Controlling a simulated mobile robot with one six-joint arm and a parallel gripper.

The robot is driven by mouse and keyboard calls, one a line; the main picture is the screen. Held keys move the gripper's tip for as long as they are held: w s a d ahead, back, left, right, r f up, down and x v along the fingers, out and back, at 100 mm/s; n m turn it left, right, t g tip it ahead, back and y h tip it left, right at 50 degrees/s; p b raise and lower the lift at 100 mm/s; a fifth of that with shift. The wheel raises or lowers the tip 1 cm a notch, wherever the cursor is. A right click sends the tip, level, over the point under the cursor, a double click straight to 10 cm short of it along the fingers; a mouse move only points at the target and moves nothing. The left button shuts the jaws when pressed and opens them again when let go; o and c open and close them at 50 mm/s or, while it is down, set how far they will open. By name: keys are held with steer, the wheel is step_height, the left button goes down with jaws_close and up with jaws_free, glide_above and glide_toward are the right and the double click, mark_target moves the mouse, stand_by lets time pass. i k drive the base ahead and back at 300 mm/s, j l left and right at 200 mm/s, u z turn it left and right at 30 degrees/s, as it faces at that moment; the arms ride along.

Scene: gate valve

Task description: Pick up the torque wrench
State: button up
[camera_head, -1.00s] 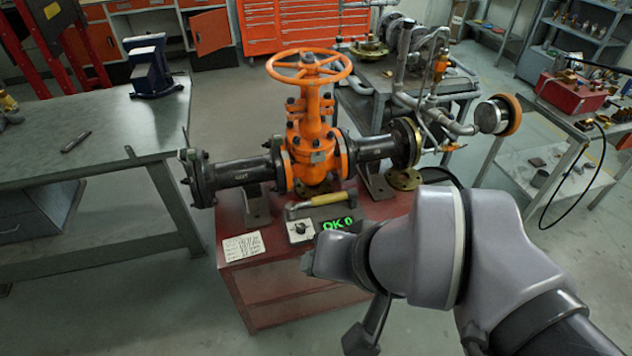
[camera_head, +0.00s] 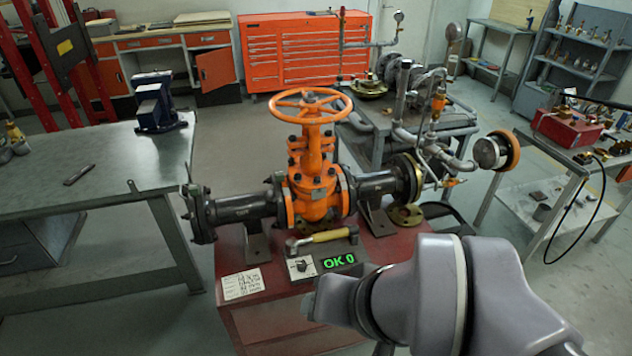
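The torque wrench (camera_head: 326,237) has a yellow grip and a grey end. It lies at the front of the red bench (camera_head: 265,312), on or just behind a dark box with a green "OK 0" display (camera_head: 338,261). The orange gate valve (camera_head: 314,190) with its handwheel stands right behind it, between two dark flanged pipes. My arm comes in from the lower right, with its grey links in front of the bench's right side. The fingers of my gripper do not show, and I see nothing held. The arm covers part of the bench's front right.
A white paper card (camera_head: 241,284) lies on the bench's left front corner. A grey table (camera_head: 90,180) with a blue vise (camera_head: 157,102) stands to the left. A pipework stand is behind right, and a table with a red box (camera_head: 568,127) is at far right. Floor is clear between them.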

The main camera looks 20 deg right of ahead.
mark_target(291, 244)
steer(key=i+l+z, duration=0.15)
steer(key=i+z, duration=0.9)
steer(key=k, duration=0.05)
